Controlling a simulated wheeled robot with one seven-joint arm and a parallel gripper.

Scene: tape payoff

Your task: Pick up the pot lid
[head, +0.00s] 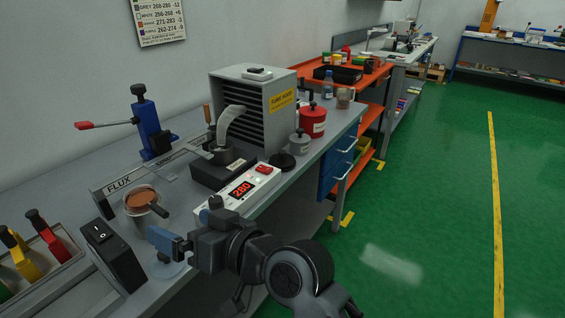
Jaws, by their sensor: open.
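My gripper (168,242) is open, its blue fingers over the front of the bench. A pale round piece (168,266) lies below and partly behind the fingers; I cannot tell exactly what it is or whether they touch it. A flat black round lid-like piece (284,162) lies on the bench beyond the red-digit display box, far from my gripper. I cannot tell for sure which of these is the pot lid. A small dark solder pot (221,152) stands under the fume hose. An open flux pot (141,199) of brown paste stands just behind my fingers, a dark-handled tool in it.
A black switch box (113,255) stands left of my gripper, with a tool tray (38,260) beyond. The display box (241,191), grey fume unit (252,95), grey canister (299,143) and red canister (313,120) crowd the bench. Green floor is open at right.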

